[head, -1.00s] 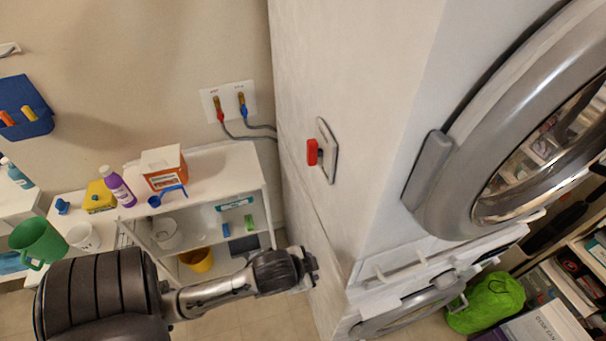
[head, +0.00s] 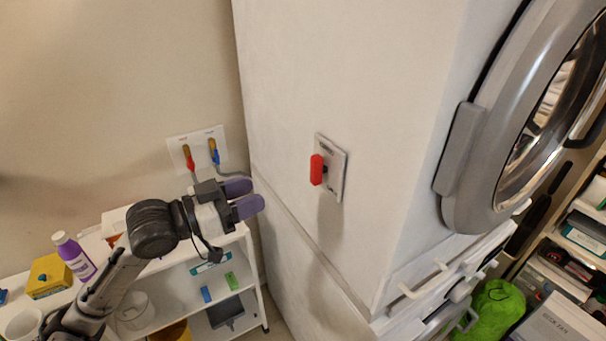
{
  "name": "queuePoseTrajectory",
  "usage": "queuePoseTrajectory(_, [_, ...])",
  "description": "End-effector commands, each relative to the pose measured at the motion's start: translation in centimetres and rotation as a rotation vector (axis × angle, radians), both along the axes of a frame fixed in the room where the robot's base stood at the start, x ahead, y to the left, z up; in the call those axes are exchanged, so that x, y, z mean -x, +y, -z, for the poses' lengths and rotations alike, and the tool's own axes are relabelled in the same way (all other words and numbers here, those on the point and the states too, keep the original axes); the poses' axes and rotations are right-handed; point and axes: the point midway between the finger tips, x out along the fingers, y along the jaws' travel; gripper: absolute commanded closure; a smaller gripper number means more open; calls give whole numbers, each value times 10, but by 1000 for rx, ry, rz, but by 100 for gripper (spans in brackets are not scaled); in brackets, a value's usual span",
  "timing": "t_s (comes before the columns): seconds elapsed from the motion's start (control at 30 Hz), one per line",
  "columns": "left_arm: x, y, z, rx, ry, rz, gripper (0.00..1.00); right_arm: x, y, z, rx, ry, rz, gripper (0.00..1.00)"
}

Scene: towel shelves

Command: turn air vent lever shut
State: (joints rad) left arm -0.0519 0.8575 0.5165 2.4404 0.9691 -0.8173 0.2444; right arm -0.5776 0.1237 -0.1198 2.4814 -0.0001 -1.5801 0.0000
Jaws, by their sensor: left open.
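The red air vent lever (head: 317,169) stands out from a pale plate (head: 337,185) on the side of the white machine stack (head: 300,70). The lever looks upright, its long side running up and down. My left gripper (head: 256,196) is left of the lever and a little lower in the picture, apart from it. Its two purple-tipped fingers are spread and empty, pointing right towards the machine's side. My right gripper is not in view.
A wall plate with red and blue taps (head: 200,152) and hoses is just behind my left gripper. A white shelf unit (head: 262,300) with a purple bottle (head: 74,256) and a yellow container (head: 48,276) stands below. A round machine door (head: 480,170) is at right.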

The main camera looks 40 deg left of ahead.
Motion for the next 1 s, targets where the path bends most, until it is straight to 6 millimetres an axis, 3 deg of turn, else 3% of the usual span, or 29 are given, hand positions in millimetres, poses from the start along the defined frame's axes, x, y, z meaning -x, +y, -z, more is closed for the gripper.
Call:
queuePoseTrajectory(0.17, [-18, -5, -2, 6, 3, -1, 51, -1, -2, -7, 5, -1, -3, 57])
queuePoseTrajectory(0.7, [-104, -32, -2, 4, 4, -2, 51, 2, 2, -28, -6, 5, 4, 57])
queuePoseTrajectory(1.0, [-126, -38, 1, 2, 6, -3, 51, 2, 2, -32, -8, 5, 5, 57])
